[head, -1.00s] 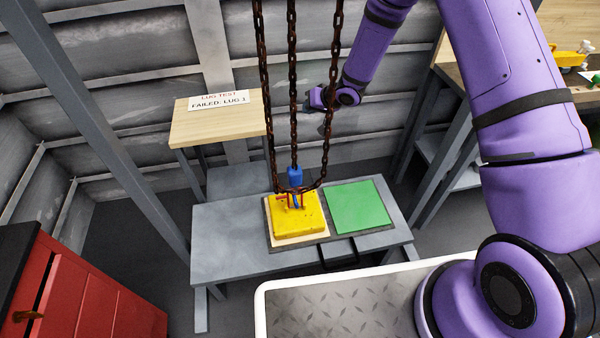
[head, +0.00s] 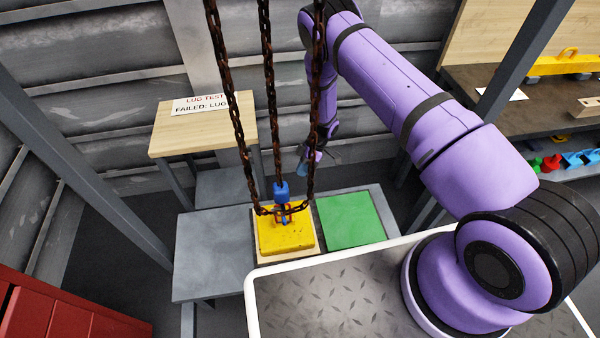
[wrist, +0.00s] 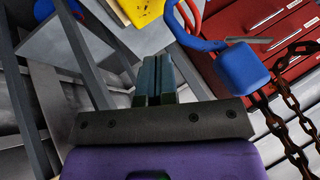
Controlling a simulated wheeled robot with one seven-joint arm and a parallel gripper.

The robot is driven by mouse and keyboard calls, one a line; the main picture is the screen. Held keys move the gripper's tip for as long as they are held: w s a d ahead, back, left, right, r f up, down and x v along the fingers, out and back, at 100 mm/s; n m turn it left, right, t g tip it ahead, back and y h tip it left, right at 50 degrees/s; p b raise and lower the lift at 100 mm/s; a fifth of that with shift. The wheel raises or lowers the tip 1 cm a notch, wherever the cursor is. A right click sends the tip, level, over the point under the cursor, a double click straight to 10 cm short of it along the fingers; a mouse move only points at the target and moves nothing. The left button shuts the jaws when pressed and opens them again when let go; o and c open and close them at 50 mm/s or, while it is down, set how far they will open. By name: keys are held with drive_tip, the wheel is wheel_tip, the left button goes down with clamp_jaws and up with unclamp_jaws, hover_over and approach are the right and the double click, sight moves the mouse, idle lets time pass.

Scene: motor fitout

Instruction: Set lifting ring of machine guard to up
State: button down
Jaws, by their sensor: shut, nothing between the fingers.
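The machine guard is a yellow square block (head: 287,238) on a pale wooden base on the grey bench. In the wrist view its yellow edge (wrist: 142,10) shows at the top. A blue hook (head: 281,192) hangs on a chain just above the guard, with small red and blue parts at its foot. In the wrist view the blue hook (wrist: 240,70) is close on the right, with a thin red curved piece (wrist: 186,17) beside its curve. I cannot tell the ring's position. My gripper (head: 304,165) is shut and empty, behind and right of the hook, apart from it.
Rusty chains (head: 238,130) hang in front of the guard. A green square plate (head: 348,221) lies right of it. A wooden stand (head: 200,140) with a "LUG TEST FAILED" sign is behind left. A red cabinet (head: 70,312) is front left; a workbench (head: 500,120) is right.

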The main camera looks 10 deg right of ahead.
drive_tip(key=s+a+f, duration=0.5)
drive_tip(key=s+f, duration=0.1)
drive_tip(key=shift+s, duration=0.2)
drive_tip(key=shift+a, duration=0.1)
drive_tip(key=shift+s+a+r, duration=0.15)
drive_tip(key=shift+s+r, duration=0.05)
drive_tip(key=shift+s, duration=0.65)
